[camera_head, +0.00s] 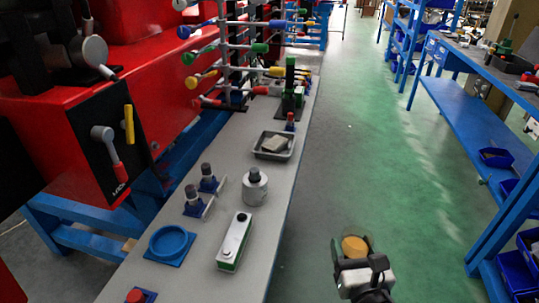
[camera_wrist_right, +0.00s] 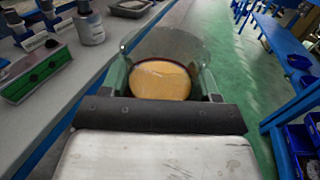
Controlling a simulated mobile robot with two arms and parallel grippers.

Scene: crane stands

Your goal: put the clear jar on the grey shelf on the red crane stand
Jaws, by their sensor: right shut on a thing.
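The clear jar (camera_wrist_right: 160,45) is see-through, with a round orange-yellow part inside or at its end. My right gripper (camera_head: 354,246) is shut on it, with one finger on each side in the right wrist view. In the head view the jar shows mainly as a yellow disc (camera_head: 354,245) in the gripper, over the green floor to the right of the shelf. The grey shelf (camera_head: 215,245) is a long board running along the red crane stand (camera_head: 60,125). The jar is apart from the shelf. My left gripper is not in view.
The shelf holds a blue round dish (camera_head: 172,243), a green-and-white box (camera_head: 234,242), a grey bottle (camera_head: 255,187), two blue-based fixtures (camera_head: 208,180) and a tray (camera_head: 274,145). Bare patches lie between them. A blue workbench (camera_head: 465,110) stands to the right across clear green floor.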

